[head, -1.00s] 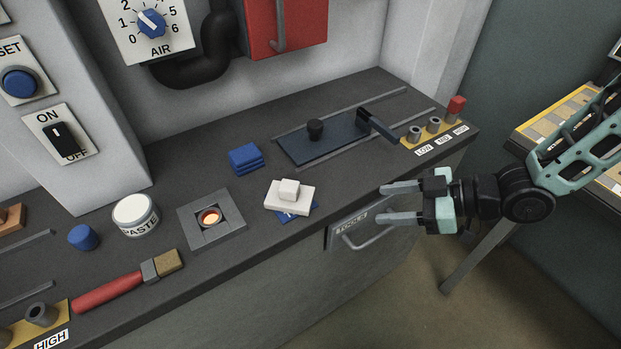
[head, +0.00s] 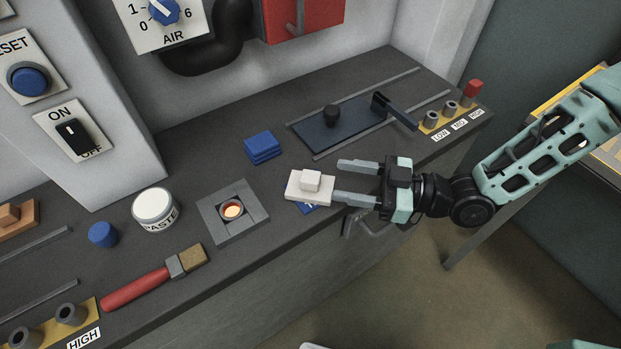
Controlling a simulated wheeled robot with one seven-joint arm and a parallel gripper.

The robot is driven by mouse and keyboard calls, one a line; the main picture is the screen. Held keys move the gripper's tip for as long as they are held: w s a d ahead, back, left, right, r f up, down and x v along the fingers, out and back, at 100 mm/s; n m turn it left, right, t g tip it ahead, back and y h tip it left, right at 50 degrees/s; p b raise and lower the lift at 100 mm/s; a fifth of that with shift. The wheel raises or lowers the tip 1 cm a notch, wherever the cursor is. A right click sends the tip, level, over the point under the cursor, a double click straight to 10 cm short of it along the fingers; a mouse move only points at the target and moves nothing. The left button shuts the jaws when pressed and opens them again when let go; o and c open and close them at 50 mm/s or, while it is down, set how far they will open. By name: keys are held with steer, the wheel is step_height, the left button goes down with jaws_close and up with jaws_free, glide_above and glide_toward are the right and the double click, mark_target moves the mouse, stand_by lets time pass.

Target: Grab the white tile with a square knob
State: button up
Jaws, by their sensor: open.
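The white tile (head: 298,194) lies flat near the front edge of the dark bench, with its square knob (head: 311,180) on top. It rests over a blue piece (head: 309,208) that shows beneath its front side. My gripper (head: 340,180) is open and empty, just right of the tile, with its two fingers pointing left toward it. The near fingertip appears close to the tile's right edge; I cannot tell whether it touches. Nothing is between the fingers.
Left of the tile is a square grey fixture (head: 211,224) with a glowing hole. A stack of blue tiles (head: 262,147) lies behind. A dark sliding plate (head: 345,124) with a black knob stands back right. A paste jar (head: 155,209) and red-handled brush (head: 140,288) are further left.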

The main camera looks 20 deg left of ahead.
mark_target(320, 178)
steer(key=shift+a, duration=0.9)
steer(key=a+p, duration=0.1)
steer(key=a, duration=0.1)
steer(key=s+a+p, duration=0.1)
steer(key=a, duration=0.1)
steer(key=shift+s+a+r, duration=0.1)
steer(key=shift+a+r, duration=0.05)
steer(key=shift+a, duration=0.55)
steer(key=shift+c, duration=0.3)
jaws_close()
